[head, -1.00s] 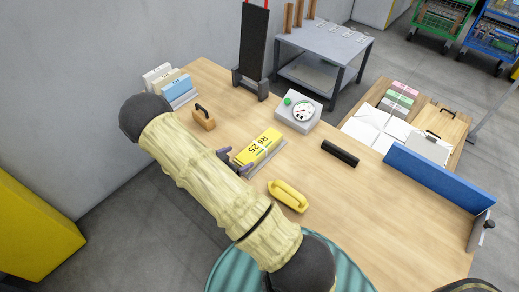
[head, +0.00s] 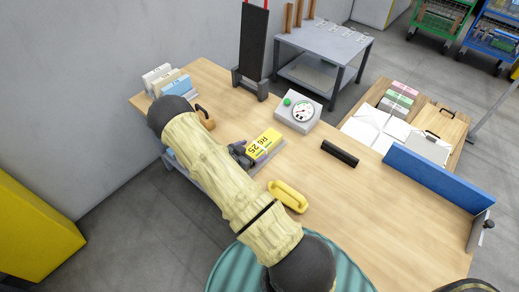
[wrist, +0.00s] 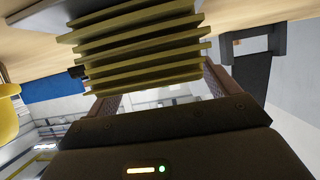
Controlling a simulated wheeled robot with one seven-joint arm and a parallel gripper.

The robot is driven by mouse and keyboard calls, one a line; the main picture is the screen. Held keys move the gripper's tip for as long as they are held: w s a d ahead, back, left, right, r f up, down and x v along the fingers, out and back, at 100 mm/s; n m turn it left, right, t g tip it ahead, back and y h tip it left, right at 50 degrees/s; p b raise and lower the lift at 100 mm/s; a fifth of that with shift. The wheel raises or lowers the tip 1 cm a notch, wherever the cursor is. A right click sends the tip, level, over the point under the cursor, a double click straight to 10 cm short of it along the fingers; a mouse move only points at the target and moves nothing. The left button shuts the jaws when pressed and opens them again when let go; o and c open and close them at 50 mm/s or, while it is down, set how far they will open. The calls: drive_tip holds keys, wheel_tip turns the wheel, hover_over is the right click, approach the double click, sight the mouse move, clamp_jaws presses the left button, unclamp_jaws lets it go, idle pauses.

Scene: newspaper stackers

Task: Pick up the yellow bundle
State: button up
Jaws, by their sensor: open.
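The yellow bundle (head: 264,143), with a printed top, lies on a flat grey tray (head: 271,157) on the wooden table. My gripper (head: 243,155) is at its near left end, low by the tray, with my arm hiding part of the table on that side. In the wrist view, the bundle's layered edges (wrist: 140,50) fill the upper middle. My gripper (wrist: 160,92) is open there, one finger towards each side of the stack. I cannot tell whether either finger touches the bundle.
A yellow handled tool (head: 288,195) lies to the right of my forearm. A wooden block with a handle (head: 206,119) is near my elbow. A blue fence (head: 438,180) edges the table.

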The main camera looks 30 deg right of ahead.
sight(255, 150)
drive_tip(key=shift+x, duration=0.9)
drive_tip(key=shift+s, duration=0.1)
drive_tip(key=shift+r, duration=0.1)
drive_tip(key=c, duration=1.5)
drive_tip(key=shift+r, duration=0.1)
wheel_tip(255, 150, up, 10)
drive_tip(key=shift+f, duration=0.1)
